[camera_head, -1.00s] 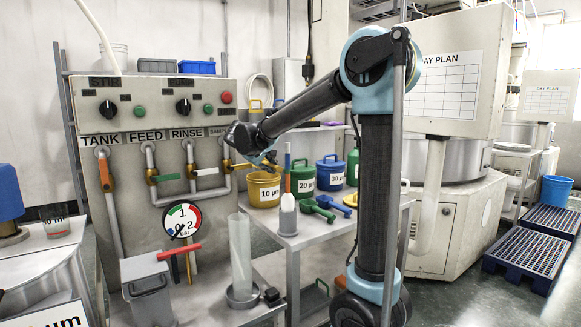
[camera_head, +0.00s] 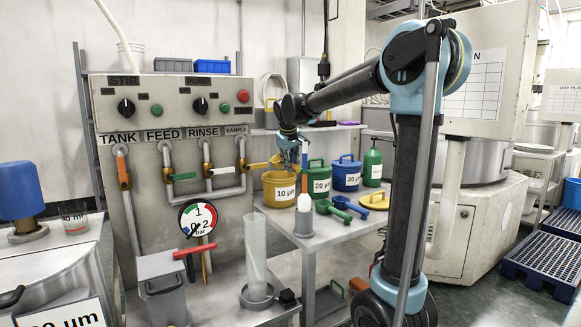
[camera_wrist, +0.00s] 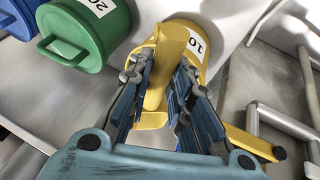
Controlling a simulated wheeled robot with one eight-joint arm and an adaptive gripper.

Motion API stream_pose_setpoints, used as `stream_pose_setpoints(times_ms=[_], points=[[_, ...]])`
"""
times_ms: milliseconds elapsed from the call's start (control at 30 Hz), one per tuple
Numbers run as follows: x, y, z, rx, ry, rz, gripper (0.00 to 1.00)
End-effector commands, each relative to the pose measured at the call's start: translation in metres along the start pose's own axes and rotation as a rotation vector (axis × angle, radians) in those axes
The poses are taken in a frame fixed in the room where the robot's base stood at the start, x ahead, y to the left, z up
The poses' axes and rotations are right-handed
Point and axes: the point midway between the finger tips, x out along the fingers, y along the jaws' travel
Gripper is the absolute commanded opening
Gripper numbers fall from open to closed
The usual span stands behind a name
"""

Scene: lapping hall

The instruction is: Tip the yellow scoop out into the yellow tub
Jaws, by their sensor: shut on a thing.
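The yellow scoop (camera_wrist: 168,52) is between the fingers of my gripper (camera_wrist: 160,80) in the wrist view. My gripper is shut on it. The fingers hide part of the scoop, and I cannot tell what is in it. The yellow tub (camera_head: 279,199), labelled 10 µm, stands at the table's back left. In the head view my gripper (camera_head: 290,145) is above the tub's rim. In the wrist view the tub (camera_wrist: 199,30) lies behind the scoop, and the scoop covers much of it. The scoop is hard to make out in the head view.
A green tub (camera_head: 318,184) and a blue tub (camera_head: 347,176) stand to the right of the yellow one. The sample valve's yellow handle (camera_head: 258,166) is close left.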

Motion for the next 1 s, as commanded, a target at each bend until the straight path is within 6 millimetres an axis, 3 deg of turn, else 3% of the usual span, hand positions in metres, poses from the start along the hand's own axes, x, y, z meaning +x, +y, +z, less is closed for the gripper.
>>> stream_pose_setpoints(times_ms=[600, 1000], points=[[-0.028, 0.021, -0.012, 0.172, 0.001, -0.401, 0.0], [-0.034, 0.023, -0.015, 0.196, 0.002, -0.471, 0.0]])
